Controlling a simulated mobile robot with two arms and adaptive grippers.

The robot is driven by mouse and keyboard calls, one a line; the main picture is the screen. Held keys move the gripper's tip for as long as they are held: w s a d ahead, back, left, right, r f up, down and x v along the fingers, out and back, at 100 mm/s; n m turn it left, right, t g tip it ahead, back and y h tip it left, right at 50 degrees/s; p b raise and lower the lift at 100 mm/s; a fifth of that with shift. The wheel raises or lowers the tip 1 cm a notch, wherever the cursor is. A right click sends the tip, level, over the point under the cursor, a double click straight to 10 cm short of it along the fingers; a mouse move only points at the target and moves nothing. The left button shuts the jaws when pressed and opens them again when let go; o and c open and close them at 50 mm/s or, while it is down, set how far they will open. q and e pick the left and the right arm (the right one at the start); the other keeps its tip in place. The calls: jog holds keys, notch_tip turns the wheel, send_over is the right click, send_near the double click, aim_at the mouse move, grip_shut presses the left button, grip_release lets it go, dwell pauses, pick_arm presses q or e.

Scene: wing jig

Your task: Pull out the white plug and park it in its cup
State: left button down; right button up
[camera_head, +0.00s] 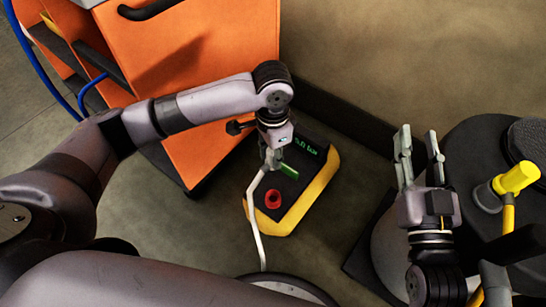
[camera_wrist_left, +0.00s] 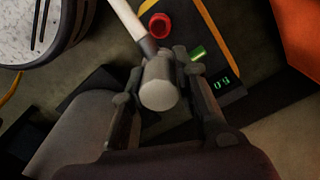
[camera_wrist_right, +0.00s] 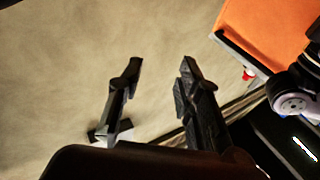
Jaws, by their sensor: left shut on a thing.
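My left gripper (camera_head: 271,158) is over the black and yellow box (camera_head: 318,192), shut on the white plug (camera_wrist_left: 160,84), whose pale cable (camera_head: 254,212) runs down toward the bottom of the head view. In the left wrist view the plug sits between the fingers (camera_wrist_left: 158,82). I cannot tell whether it touches the box. A red round cup (camera_head: 272,199) is on the box, just below the gripper; it also shows in the left wrist view (camera_wrist_left: 160,25). My right gripper (camera_head: 418,142) is open and empty, away to the right; its fingers are spread in its wrist view (camera_wrist_right: 160,72).
A green piece (camera_head: 289,171) and a green-lit display (camera_head: 306,147) are on the box. An orange cabinet (camera_head: 205,50) stands behind at the left. A yellow plug (camera_head: 517,178) with a yellow cable is at the right.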

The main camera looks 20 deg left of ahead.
pick_arm(q)
jog(key=shift+r, duration=0.6)
jog(key=shift+r+p, duration=0.25)
jog(key=shift+p, duration=0.4)
jog(key=shift+r+p, duration=0.1)
jog(key=shift+p, duration=0.2)
jog(key=shift+r+p, duration=0.25)
jog(key=shift+p, duration=0.2)
jog(key=shift+r, duration=0.15)
jog(key=shift+r+p, duration=0.1)
jog(key=shift+p, duration=0.3)
jog(key=shift+r+p, duration=0.25)
jog(key=shift+p, duration=0.3)
pick_arm(e)
jog(key=s+d+f+g+h, duration=0.2)
jog(key=s+f+g, duration=0.3)
jog(key=f, duration=0.3)
jog(key=s+d+f+g+h, duration=0.1)
jog(key=s+d+f+g, duration=0.2)
jog(key=s+f+g, duration=0.2)
notch_tip(320, 180, down, 4)
jog(key=g, duration=0.2)
jog(key=shift+s+d+f+m+g+h, duration=0.2)
jog(key=shift+f+m+g+h, duration=0.1)
jog(key=shift+h, duration=0.1)
